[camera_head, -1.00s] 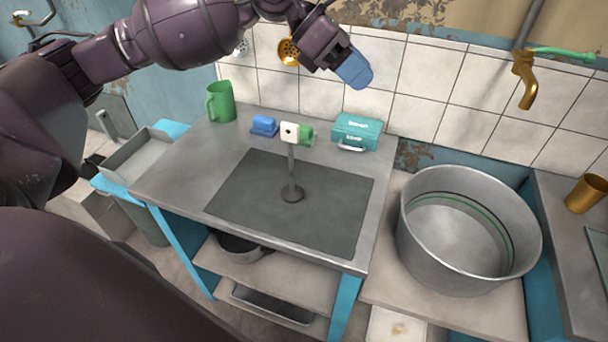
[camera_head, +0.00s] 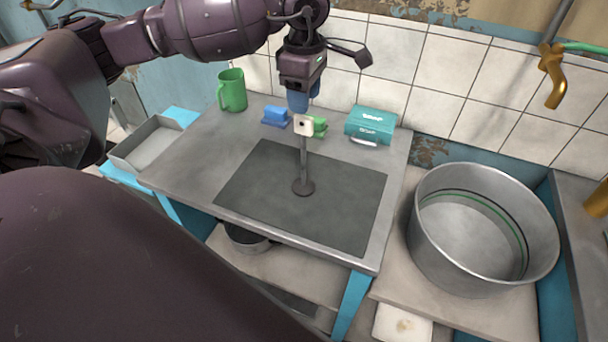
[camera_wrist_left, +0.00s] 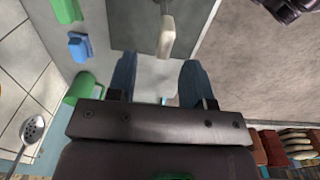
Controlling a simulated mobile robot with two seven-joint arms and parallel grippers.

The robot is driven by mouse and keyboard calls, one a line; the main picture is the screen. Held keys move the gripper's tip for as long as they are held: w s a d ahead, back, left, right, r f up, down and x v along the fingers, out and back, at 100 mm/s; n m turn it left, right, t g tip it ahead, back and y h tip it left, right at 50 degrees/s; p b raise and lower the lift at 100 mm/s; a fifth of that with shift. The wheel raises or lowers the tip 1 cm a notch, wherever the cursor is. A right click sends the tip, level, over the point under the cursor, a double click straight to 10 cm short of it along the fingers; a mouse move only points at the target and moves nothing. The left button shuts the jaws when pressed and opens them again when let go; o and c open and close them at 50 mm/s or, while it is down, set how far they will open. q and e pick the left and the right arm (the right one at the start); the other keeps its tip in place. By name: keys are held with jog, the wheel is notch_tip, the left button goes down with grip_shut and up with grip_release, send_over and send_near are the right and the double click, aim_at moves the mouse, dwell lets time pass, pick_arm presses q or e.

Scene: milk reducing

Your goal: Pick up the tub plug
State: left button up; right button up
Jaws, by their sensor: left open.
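What looks like the tub plug stands upright on the dark mat (camera_head: 255,195). It has a white square head (camera_head: 304,125) with a dark hole, a thin dark stem (camera_head: 303,160) and a round base (camera_head: 303,187). My left gripper (camera_head: 306,97) points down just above the head in the head view, its blue fingers open and empty. In the left wrist view the white head (camera_wrist_left: 167,34) shows beyond the gap between the open fingertips (camera_wrist_left: 158,68), apart from both. My right gripper is not seen.
A green block (camera_head: 319,126), a blue block (camera_head: 275,116) and a teal box (camera_head: 371,124) stand behind the plug. A green mug (camera_head: 233,90) is at the back left. A large metal tub (camera_head: 430,235) stands at right. The mat's front is clear.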

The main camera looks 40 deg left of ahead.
aim_at(304, 130)
pick_arm(q)
jog(key=f, duration=0.7)
jog(key=shift+s+d+f, duration=0.15)
jog(key=shift+s+f, duration=0.05)
jog(key=shift+s, duration=0.05)
jog(key=shift+r, duration=0.1)
grip_shut()
